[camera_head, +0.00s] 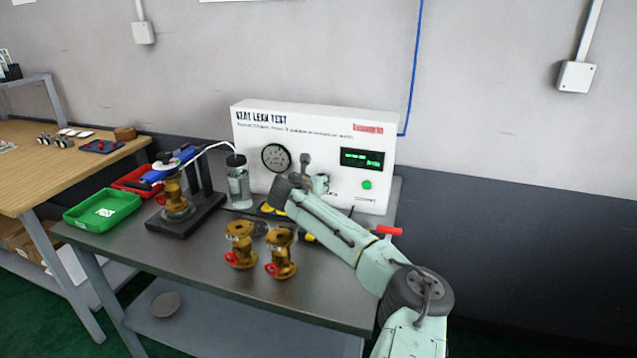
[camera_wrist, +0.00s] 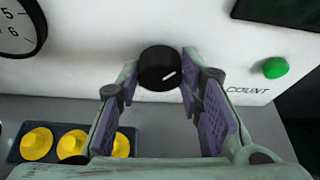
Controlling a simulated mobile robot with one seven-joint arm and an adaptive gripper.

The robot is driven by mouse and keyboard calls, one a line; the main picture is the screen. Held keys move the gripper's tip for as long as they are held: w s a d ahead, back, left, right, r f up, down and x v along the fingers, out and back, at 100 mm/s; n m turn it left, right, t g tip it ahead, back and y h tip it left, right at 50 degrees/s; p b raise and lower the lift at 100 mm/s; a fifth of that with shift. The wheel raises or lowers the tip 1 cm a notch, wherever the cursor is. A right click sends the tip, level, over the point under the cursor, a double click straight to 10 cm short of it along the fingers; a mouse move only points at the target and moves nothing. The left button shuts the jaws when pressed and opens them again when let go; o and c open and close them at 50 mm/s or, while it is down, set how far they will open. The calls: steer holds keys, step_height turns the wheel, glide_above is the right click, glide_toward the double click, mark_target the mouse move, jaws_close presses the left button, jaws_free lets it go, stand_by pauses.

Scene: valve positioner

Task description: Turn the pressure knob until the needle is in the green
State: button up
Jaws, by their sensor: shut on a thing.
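The pressure knob (camera_wrist: 159,68) is round and black with a white mark pointing to the lower right on its face. It sits on the white test panel (camera_head: 310,119). My gripper (camera_wrist: 160,76) is shut on the knob, with one finger at its left side and one at its right. In the head view my gripper (camera_head: 318,183) is in front of the panel and the arm hides the knob. The round gauge (camera_head: 276,158) is left of my gripper. Its needle and green zone are too small to read. The wrist view shows only part of the gauge (camera_wrist: 17,30).
A green button (camera_wrist: 275,68) and a display (camera_head: 362,159) are to the right. Yellow caps (camera_wrist: 72,144) lie in a dark holder below. Two brass valves (camera_head: 281,254) stand in front on the bench. A valve on a stand (camera_head: 175,195) and a green tray (camera_head: 103,211) are left.

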steer(key=shift+s+d+f+m+t+y+b, duration=0.15)
steer(key=shift+m+t+y+b, duration=0.3)
steer(key=shift+m+y+b, duration=0.7)
steer(key=shift+w+d+r+m+t+y+b, duration=0.1)
steer(key=shift+m+t+y+b, duration=0.45)
steer(key=shift+m, duration=1.15)
steer(key=shift+s+d+f+m+t+y+b, duration=0.15)
steer(key=shift+m+t+y+b, duration=0.25)
steer(key=shift+m+y+b, duration=0.75)
steer(key=shift+r+m+h, duration=0.1)
steer(key=shift+m+h, duration=0.3)
steer(key=shift+h, duration=0.05)
steer(key=o, duration=1.2)
steer(key=shift+c, duration=0.2)
steer(key=v, duration=1.1)
steer(key=shift+s, duration=0.4)
